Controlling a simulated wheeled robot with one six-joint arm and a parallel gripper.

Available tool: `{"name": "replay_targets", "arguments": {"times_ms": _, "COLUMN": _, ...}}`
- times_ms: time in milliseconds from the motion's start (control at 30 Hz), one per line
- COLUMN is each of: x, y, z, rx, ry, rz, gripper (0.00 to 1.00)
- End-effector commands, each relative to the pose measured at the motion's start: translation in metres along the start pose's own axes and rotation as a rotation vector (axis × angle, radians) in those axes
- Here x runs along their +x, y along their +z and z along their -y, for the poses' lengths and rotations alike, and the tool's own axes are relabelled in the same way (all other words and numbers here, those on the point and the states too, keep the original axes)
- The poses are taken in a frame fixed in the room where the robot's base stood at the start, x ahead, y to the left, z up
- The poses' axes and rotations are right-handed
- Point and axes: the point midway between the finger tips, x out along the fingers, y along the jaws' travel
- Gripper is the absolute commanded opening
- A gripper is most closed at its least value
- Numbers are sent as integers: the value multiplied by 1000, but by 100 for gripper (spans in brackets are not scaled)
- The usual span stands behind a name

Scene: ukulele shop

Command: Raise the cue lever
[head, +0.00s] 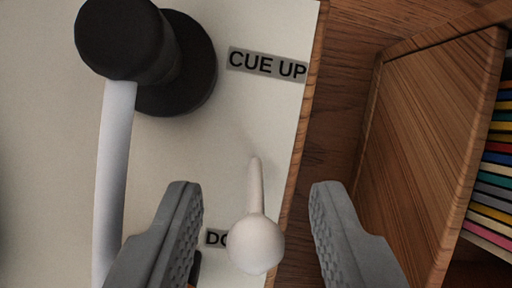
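The cue lever is a thin pale stem with a round cream knob (257,244) at its near end, low in the head view. It stands on the cream turntable deck (225,125), near the deck's right edge. A "CUE UP" label (267,64) lies beyond it. A second label (215,238), partly hidden by the knob, shows "DO". My gripper (258,205) is open, with one grey finger on each side of the lever. A gap shows between each finger and the knob. Whether the fingertips touch the deck cannot be told.
A black round tonearm base (180,65) with a white tonearm (113,170) stands at left, close to my left finger. The deck ends at a wooden edge (301,135). At right, a wooden crate (430,130) holds several coloured record sleeves (490,190).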

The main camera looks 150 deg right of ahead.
Motion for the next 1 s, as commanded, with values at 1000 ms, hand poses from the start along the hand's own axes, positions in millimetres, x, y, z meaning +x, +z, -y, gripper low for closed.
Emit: {"name": "replay_targets", "arguments": {"times_ms": 1000, "x": 16, "y": -3, "z": 0, "rx": -1, "ry": -13, "rz": 63, "gripper": 0}}
